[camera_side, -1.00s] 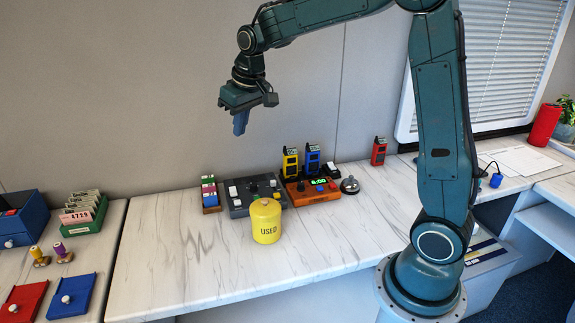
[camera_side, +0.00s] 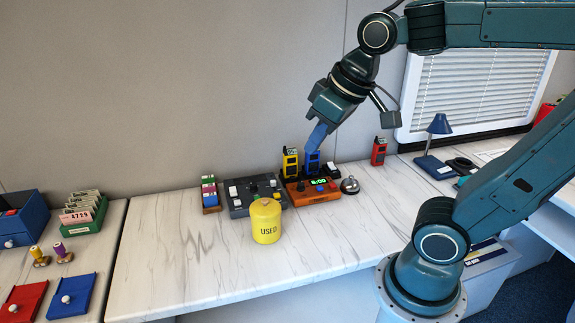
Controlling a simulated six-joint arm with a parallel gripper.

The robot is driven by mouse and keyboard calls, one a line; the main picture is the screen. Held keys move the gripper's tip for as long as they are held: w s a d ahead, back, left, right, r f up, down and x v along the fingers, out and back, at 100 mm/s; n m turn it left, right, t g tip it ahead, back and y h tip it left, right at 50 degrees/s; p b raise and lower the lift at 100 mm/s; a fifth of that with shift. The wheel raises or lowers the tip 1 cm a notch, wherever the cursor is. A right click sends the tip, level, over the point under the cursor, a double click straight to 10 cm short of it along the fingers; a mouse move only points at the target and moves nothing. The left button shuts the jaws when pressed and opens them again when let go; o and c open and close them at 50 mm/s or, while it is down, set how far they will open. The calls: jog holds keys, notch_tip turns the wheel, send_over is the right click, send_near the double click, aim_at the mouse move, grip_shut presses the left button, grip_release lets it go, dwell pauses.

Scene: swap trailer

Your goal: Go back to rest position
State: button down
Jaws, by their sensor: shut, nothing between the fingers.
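My gripper (camera_side: 317,134) hangs above the back of the marble counter, its blue fingers pointing down and slightly left. The fingers are together and no object shows between them. In the picture their tips lie just above the blue radio (camera_side: 312,161); I cannot tell the exact gap in depth. My arm reaches in from the right, with its upper link high across the picture.
A red radio (camera_side: 379,152), silver bell (camera_side: 350,185), grey panel (camera_side: 238,207) and yellow USED canister (camera_side: 266,222) stand nearby. The counter's front left (camera_side: 175,270) is clear.

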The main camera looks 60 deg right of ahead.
jog(key=s+f, duration=0.2)
jog(key=s, duration=0.3)
jog(key=shift+s+a, duration=0.35)
jog(key=shift+a, duration=0.1)
jog(key=shift+f, duration=0.1)
dwell(0.5)
